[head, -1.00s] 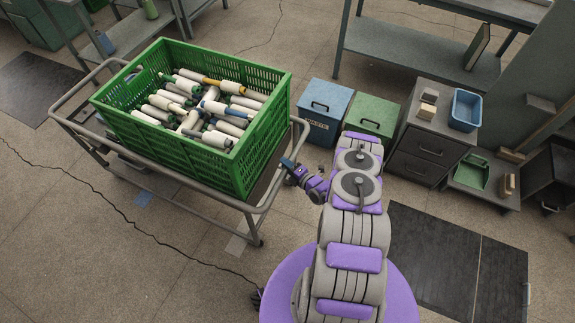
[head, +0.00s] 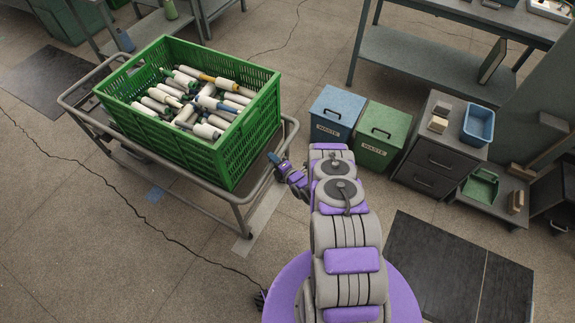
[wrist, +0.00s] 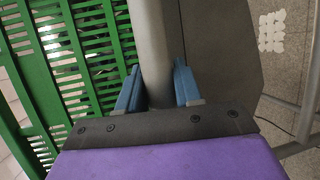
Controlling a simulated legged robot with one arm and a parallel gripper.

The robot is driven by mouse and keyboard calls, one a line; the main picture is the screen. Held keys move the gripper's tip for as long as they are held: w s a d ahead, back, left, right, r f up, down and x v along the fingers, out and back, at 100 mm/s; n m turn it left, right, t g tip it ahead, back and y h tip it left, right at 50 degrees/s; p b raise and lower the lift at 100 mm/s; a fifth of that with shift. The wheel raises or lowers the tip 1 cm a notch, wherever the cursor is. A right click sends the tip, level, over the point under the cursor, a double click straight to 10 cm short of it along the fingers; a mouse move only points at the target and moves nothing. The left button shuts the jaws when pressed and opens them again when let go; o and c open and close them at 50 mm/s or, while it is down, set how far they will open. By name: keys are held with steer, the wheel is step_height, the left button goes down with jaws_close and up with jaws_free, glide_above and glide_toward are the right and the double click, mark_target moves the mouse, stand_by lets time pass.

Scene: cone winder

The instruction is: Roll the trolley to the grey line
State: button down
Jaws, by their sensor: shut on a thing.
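The trolley (head: 268,204) is a grey tubular frame on wheels at the left of the head view. It carries a green slatted crate (head: 255,140) full of yarn cones (head: 200,100). My gripper (head: 277,160) is at the trolley's right end rail. In the wrist view, the blue fingers of my gripper (wrist: 158,92) are shut on the grey bar (wrist: 152,45), one on each side. A pale grey strip (head: 262,212) lies on the floor at the trolley's right end, partly hidden under the frame and leg.
A blue waste bin (head: 331,115) and a green waste bin (head: 382,138) stand right of the trolley, beside a drawer unit (head: 437,160). A dark mat (head: 50,78) lies behind left. Front-left floor is mostly clear.

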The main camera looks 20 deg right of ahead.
mark_target(258, 152)
steer(key=w+a, duration=0.1)
steer(key=w, duration=0.1)
steer(key=w+a, duration=0.2)
steer(key=w+a+b, duration=0.1)
steer(key=w, duration=0.1)
steer(key=shift+w+a, duration=0.3)
steer(key=shift+w, duration=0.05)
steer(key=c, duration=0.8)
jaws_free()
steer(key=shift+c, duration=0.2)
steer(key=shift+s, duration=0.1)
steer(key=p+v, duration=0.4)
steer(key=v, duration=1.3)
